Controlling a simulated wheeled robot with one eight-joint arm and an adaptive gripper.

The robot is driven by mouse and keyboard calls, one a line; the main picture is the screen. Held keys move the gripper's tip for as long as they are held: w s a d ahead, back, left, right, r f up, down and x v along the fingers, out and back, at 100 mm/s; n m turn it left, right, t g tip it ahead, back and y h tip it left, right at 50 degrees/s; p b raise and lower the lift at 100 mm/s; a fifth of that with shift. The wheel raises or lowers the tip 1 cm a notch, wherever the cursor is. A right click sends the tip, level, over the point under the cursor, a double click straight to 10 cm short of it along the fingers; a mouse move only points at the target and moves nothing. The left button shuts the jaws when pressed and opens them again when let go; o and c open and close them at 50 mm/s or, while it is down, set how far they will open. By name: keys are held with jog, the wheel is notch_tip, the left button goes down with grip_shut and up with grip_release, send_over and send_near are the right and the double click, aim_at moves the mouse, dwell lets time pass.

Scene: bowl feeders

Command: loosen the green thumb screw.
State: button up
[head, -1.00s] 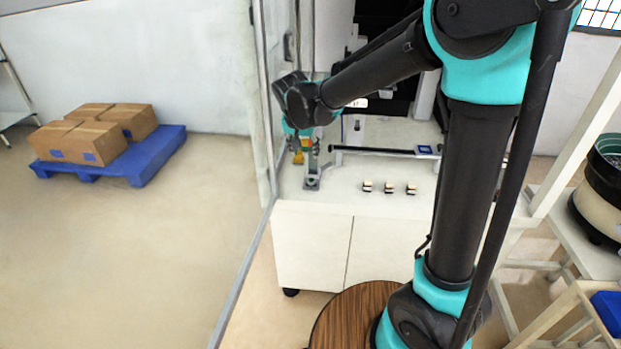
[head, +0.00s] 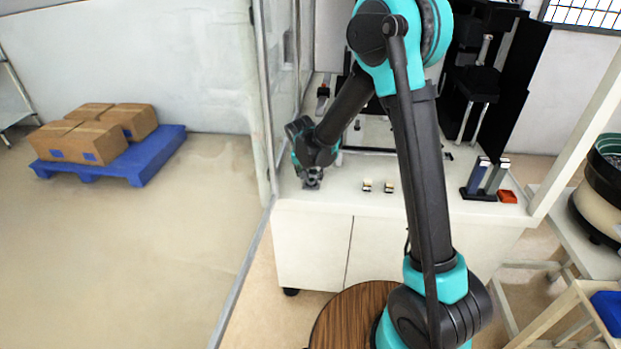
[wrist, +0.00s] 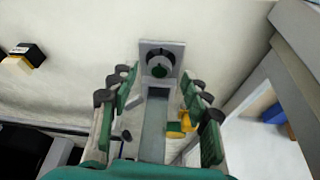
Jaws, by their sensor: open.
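The green thumb screw (wrist: 159,65) shows in the wrist view as a round green knob with a dark centre. It sits on a grey upright plate (wrist: 176,48) at the end of a grey bar (wrist: 153,125). My gripper (wrist: 160,82) is open, with one finger to the left and one to the right of the bar. The screw lies ahead, between the fingertips and apart from both. In the head view my gripper (head: 308,172) is low over the bench's left end, and the screw is hidden behind it. A yellow part (wrist: 180,127) sits beside the bar, near the right finger.
Small black-and-cream blocks (head: 377,186) stand on the white bench (head: 340,200) to the right. A glass panel (head: 283,90) runs close along the bench's left side.

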jog(key=shift+w+d+f, duration=0.1)
jog(key=shift+w+f, duration=0.15)
jog(key=shift+f, duration=0.4)
grip_shut()
